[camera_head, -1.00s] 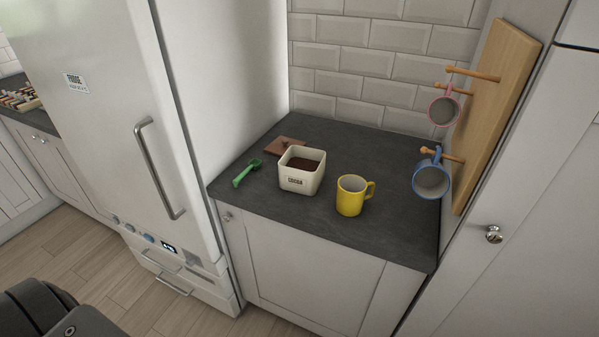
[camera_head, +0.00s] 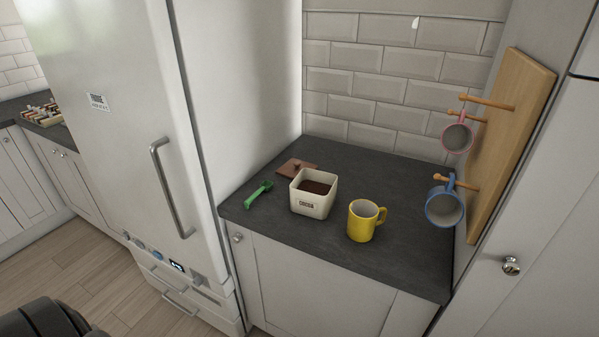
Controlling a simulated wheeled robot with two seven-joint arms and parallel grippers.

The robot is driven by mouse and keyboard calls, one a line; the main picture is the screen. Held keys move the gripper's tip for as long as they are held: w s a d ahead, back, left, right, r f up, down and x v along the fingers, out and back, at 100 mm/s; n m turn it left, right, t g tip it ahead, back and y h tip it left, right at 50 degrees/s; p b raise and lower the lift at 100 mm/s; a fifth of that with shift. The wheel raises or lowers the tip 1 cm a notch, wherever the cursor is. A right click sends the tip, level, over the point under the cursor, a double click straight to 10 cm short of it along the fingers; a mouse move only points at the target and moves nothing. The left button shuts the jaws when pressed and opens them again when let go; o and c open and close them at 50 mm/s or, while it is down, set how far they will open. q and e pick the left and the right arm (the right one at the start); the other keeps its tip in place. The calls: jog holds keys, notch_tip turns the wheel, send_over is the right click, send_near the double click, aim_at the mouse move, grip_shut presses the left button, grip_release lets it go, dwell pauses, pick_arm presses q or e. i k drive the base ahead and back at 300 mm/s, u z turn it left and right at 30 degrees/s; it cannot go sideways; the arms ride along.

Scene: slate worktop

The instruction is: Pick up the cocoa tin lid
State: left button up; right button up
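The cocoa tin lid (camera_head: 296,168) is a flat brown square with a small knob. It lies on the slate worktop (camera_head: 350,163) behind and left of the cocoa tin, which partly hides it. The cocoa tin (camera_head: 311,203) is a cream square box, open on top, with brown powder inside and a small label in front. Neither of my grippers shows in the view. Only a dark part of my own body is at the bottom left.
A green scoop (camera_head: 258,194) lies left of the tin. A yellow mug (camera_head: 363,222) stands to its right. Pink (camera_head: 456,138) and blue (camera_head: 443,207) mugs hang from a wooden peg board (camera_head: 514,140) at right. A tall fridge (camera_head: 115,130) bounds the worktop's left side.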

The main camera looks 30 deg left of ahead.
aim_at(290, 170)
jog(key=z, duration=0.95)
jog(key=k, duration=0.6)
jog(key=u, duration=0.75)
